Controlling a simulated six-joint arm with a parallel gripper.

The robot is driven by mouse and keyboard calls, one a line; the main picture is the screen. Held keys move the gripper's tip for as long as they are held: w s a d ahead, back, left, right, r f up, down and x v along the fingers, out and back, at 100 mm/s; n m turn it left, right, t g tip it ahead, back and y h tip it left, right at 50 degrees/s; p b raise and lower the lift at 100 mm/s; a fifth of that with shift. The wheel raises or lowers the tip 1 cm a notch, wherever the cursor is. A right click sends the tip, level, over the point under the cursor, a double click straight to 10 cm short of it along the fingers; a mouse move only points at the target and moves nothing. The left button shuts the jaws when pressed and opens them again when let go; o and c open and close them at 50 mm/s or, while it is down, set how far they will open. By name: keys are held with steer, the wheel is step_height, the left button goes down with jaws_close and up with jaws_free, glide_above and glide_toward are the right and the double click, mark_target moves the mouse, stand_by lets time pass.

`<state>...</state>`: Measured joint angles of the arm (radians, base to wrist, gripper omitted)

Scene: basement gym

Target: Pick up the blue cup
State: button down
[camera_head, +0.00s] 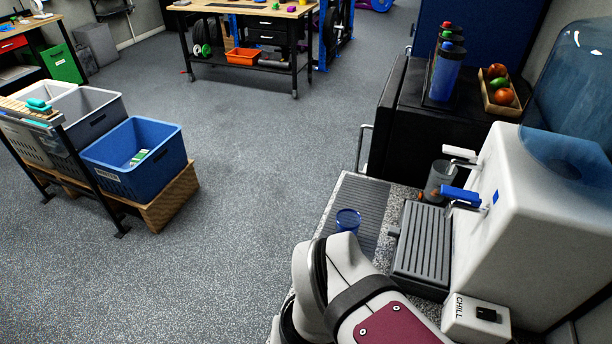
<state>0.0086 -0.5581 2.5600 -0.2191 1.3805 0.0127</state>
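A small translucent blue cup (348,219) stands on a dark ribbed mat (362,193) on the speckled counter, left of the water dispenser. Its open rim shows. My white arm with a dark red panel fills the lower middle of the view, just in front of the cup, and may cover part of its lower side. My gripper is not visible, so I cannot see whether it is near the cup.
The white water dispenser (545,200) with a blue tap lever (460,195) and grey drip tray (422,245) stands right of the cup. A grey cup (439,180) stands behind the tray. Blue bottles (446,72) and a fruit tray (515,108) are farther back.

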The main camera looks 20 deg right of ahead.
mark_target(337, 223)
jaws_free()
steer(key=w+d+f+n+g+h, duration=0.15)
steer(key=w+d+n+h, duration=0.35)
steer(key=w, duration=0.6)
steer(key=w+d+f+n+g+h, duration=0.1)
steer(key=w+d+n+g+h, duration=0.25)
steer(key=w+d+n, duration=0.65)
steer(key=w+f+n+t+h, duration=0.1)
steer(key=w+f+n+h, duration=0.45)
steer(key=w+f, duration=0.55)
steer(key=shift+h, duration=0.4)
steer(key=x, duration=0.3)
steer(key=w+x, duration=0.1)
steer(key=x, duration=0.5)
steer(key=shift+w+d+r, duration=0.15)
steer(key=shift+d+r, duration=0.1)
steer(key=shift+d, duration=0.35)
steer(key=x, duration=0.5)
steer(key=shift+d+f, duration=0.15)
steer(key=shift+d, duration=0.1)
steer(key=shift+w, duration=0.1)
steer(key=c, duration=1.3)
